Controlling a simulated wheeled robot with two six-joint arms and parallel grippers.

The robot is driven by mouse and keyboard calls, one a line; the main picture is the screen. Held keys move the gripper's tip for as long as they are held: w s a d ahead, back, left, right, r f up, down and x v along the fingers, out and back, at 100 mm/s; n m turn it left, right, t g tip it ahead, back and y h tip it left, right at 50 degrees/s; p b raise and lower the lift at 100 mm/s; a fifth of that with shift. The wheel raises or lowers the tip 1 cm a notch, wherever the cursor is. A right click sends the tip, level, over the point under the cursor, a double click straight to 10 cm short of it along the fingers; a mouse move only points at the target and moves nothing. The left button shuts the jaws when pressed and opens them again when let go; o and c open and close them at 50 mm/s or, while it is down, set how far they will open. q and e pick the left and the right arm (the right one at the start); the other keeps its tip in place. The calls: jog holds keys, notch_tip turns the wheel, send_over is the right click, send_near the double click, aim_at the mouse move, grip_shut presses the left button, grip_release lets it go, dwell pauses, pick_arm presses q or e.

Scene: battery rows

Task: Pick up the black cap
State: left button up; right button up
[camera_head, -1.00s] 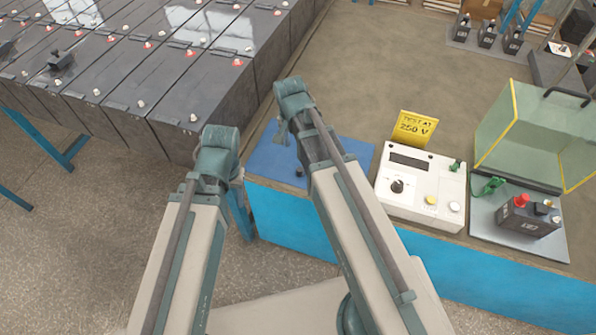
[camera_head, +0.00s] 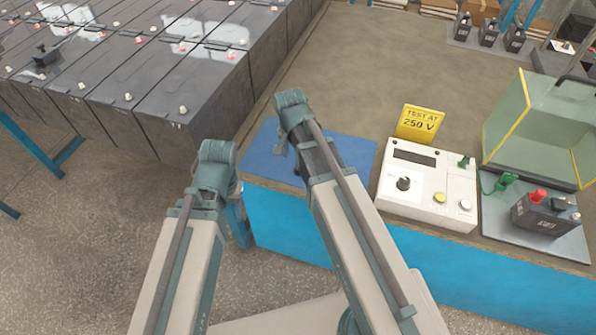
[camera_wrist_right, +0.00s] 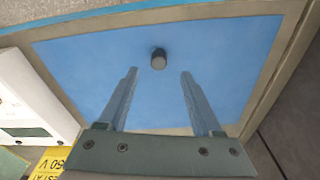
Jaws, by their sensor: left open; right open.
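The black cap (camera_wrist_right: 158,59) is a small dark cylinder standing on the blue mat (camera_wrist_right: 85,60) in the right wrist view. My right gripper (camera_wrist_right: 158,74) is open and empty, and the cap shows between and just beyond its two fingertips, apart from both. In the head view my right gripper (camera_head: 281,143) is over the blue mat (camera_head: 352,152), and the cap is hidden behind my right arm. My left gripper (camera_head: 217,165) hangs left of the table's front corner, away from the mat; its fingers are mostly hidden.
A white tester (camera_head: 427,183) with a yellow sign (camera_head: 417,123) stands right of the mat. Further right are a battery on a grey plate (camera_head: 545,214) and a clear green guard box (camera_head: 535,130). Rows of dark batteries (camera_head: 150,75) fill the left. The table behind the mat is clear.

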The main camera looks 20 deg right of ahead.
jog(key=f+b, duration=0.4)
jog(key=f, duration=0.1)
jog(key=shift+w+d+b, duration=0.15)
jog(key=shift+d+b, duration=0.1)
jog(key=shift+b, duration=0.1)
grip_shut()
